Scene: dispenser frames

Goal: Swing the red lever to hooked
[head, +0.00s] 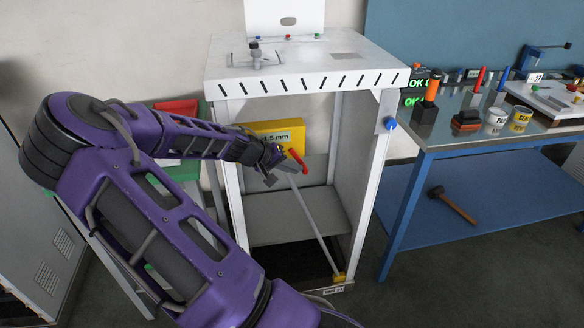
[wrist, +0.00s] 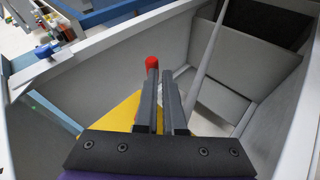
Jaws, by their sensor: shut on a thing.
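The red lever (head: 298,161) shows as a short red grip near the front of a white cabinet frame. A thin grey rod (head: 316,228) runs from close to the grip down to a yellow block (head: 339,278) at the lower right front. My gripper (head: 283,168) is at the red grip, shut on it. In the wrist view the two dark fingers (wrist: 163,80) are close together, and a red end of the lever (wrist: 152,62) shows at the left fingertip. The grey rod (wrist: 208,55) passes to their right. The fingers hide most of the grip, and I cannot make out a hook.
The cabinet's white top (head: 310,58) overhangs the open bay. A yellow labelled panel (head: 264,128) is behind my gripper, and a grey shelf (head: 290,213) lies below. A blue knob (head: 390,124) sticks out on the right post. A blue workbench (head: 475,148) stands to the right.

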